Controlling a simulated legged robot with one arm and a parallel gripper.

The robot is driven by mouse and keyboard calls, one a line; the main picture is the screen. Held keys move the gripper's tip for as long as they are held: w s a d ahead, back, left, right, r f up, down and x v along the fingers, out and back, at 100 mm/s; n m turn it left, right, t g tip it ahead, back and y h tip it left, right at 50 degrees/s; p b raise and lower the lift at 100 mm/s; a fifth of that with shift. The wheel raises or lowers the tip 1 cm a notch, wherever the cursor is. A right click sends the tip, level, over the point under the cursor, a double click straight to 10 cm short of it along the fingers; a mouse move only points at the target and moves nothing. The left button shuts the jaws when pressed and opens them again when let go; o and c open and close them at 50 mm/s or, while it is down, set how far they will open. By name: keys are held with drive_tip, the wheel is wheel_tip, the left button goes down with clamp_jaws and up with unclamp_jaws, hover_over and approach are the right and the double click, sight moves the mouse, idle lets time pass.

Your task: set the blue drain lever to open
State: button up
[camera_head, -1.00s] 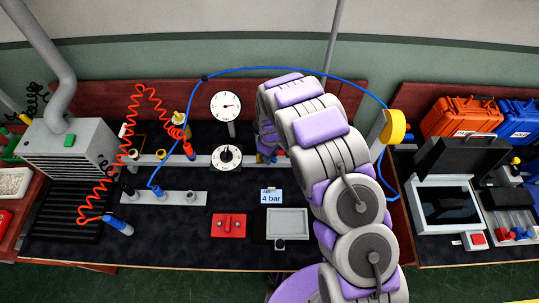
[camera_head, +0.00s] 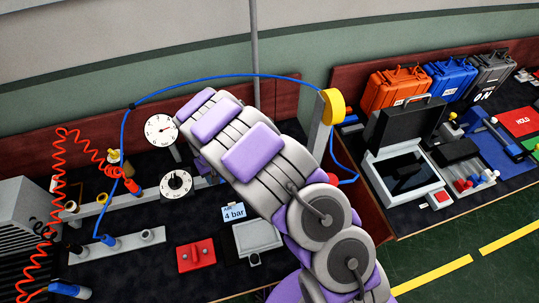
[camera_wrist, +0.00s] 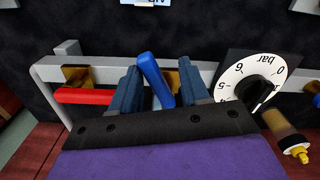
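The blue drain lever (camera_wrist: 153,78) shows in the wrist view as a blue handle tilted slightly, its top leaning left, in front of a grey rail (camera_wrist: 218,72). My gripper (camera_wrist: 158,66) is open, with one dark finger on each side of the lever. A gap shows beside the lever, so I see no firm hold. A brass valve body (camera_wrist: 172,80) shows partly behind the lever and fingers.
A red handle (camera_wrist: 84,97) lies along the rail left of my gripper. A round bar gauge (camera_wrist: 252,82) stands close on the right. A yellow-ended fitting (camera_wrist: 300,153) is beyond it. On the bench are a red block (camera_head: 196,256) and a 4 bar card (camera_head: 233,211).

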wheel_tip(320, 180, up, 18)
drive_tip(key=a+f+m+p, duration=0.1)
drive_tip(key=m, duration=0.2)
drive_tip(key=s+d+r+m+b, duration=0.1)
drive_tip(key=s+d+r+b, duration=0.1)
drive_tip(key=d, duration=0.7)
drive_tip(key=s+d+r+m+b, duration=0.1)
drive_tip(key=s+d+r, duration=0.3)
drive_tip(key=d, duration=0.6)
drive_tip(key=shift+s+r+h+b, duration=0.15)
drive_tip(key=shift+s+h+b, duration=0.35)
drive_tip(key=shift+s, duration=0.3)
drive_tip(key=shift+c, duration=0.4)
